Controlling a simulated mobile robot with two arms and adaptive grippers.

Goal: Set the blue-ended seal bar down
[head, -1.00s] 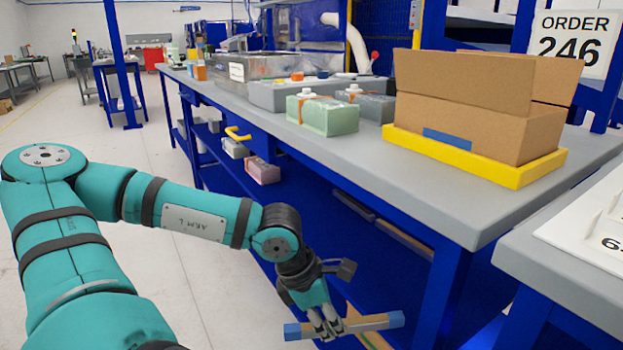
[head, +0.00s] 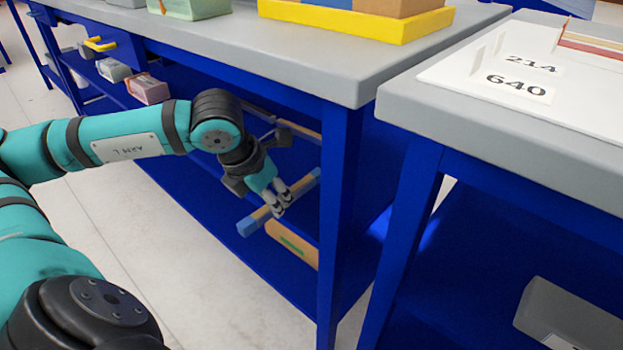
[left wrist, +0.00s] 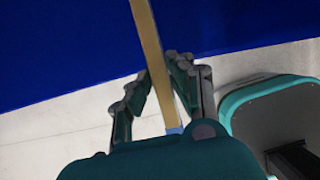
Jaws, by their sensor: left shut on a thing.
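The seal bar (head: 262,215) is a slim tan bar with blue ends. In the head view it slants up to the right, in front of the bench's blue lower shelf. My left gripper (head: 279,204) is shut around its middle and holds it. In the left wrist view the bar (left wrist: 149,36) runs between the fingers of my left gripper (left wrist: 158,80), with a blue patch at its near end. Whether the bar touches the shelf cannot be told. My right gripper is not in view.
A tan piece with a green stripe (head: 292,243) lies on the lower shelf (head: 245,262), just below the bar. A blue bench leg (head: 338,210) stands close to the bar's right. Small boxes (head: 147,89) sit farther left. Open shelf room lies left of the bar.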

